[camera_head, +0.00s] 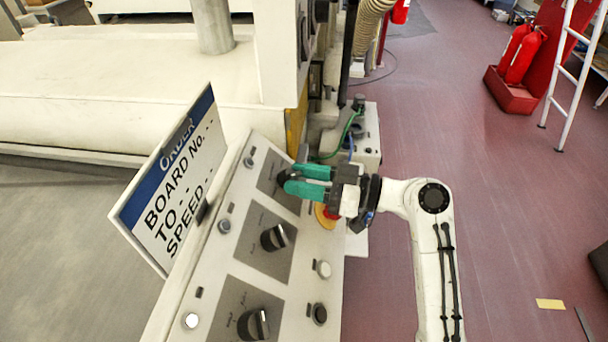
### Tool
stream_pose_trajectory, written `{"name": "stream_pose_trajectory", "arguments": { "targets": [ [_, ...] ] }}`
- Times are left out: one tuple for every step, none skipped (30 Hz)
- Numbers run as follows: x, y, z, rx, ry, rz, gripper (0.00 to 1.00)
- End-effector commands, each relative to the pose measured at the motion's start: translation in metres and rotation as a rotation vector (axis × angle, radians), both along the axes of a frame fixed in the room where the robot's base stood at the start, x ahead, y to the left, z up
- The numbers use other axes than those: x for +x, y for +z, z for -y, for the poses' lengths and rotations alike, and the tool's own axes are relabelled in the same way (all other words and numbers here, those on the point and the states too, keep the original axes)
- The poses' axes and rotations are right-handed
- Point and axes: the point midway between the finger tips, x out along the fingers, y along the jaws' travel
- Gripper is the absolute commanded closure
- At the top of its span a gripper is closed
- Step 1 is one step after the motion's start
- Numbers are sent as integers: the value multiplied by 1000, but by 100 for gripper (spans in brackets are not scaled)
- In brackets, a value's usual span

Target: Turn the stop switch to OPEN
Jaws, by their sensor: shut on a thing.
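A sloped pale control panel (217,264) carries three grey plates with black rotary knobs. My gripper (288,180), with green fingers, reaches in from the right over the far plate (268,172). It is shut on the far knob (282,178), which shows only as a dark bit at the fingertips. The fingers hide most of this knob, and its pointing direction cannot be told. The middle knob (274,237) and near knob (253,324) are free. The plate lettering is too small to read, so I cannot tell which knob is labelled as the stop switch.
A red and yellow button (326,217) sits just below my gripper. Small round buttons, such as a white one (323,269), line the panel. An order sign (172,190) stands at its left edge. Red extinguishers (524,55) and a ladder (568,75) stand far right; floor between is open.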

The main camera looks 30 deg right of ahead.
Motion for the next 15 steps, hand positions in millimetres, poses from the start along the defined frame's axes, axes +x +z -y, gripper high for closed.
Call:
{"name": "stream_pose_trajectory", "arguments": {
  "targets": [
    [-2,2,-2,15,-27,-23,91],
    [-2,2,-2,24,-44,-37,91],
    [-3,3,-3,38,-68,-57,91],
    [-3,3,-3,49,-87,-71,91],
    [-3,4,-3,60,-105,-86,91],
    [-3,4,-4,74,-127,-104,91],
    [-3,5,-4,82,-144,-117,91],
    [-4,5,-4,93,-161,-130,91],
    [-4,5,-5,105,-181,-147,91],
    [-4,5,-5,113,-194,-159,91],
    [-4,6,-5,122,-208,-170,91],
    [-4,6,-5,132,-227,-184,91],
    [-4,6,-5,140,-239,-195,91],
    [-4,7,-6,146,-251,-202,91],
    [-4,6,-6,154,-265,-215,91]
  ]
}}
